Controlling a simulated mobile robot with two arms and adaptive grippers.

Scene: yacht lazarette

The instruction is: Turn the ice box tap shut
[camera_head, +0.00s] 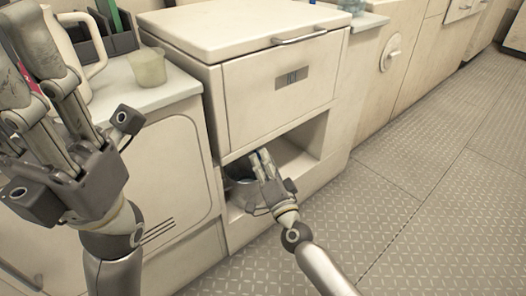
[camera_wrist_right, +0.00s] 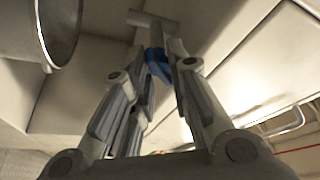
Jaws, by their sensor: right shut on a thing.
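The ice box (camera_head: 265,95) is a cream cabinet with a lid and a labelled front panel, above an open recess. My right gripper (camera_head: 262,160) reaches into this recess. In the right wrist view, its fingers (camera_wrist_right: 160,70) are closed around the blue tap handle (camera_wrist_right: 158,62), which sits between the fingertips below a pale fitting (camera_wrist_right: 152,20). The fingers hide much of the handle, and its exact angle is hard to tell. My left gripper (camera_head: 25,70) is raised at the left of the head view, empty, its fingers apart and partly cut off by the frame.
A grey metal container (camera_head: 238,188) stands in the recess left of my right gripper; its rim also shows in the wrist view (camera_wrist_right: 62,30). A counter (camera_head: 125,88) at left holds a cup (camera_head: 148,66) and a jug (camera_head: 78,50). The patterned floor (camera_head: 420,190) at right is clear.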

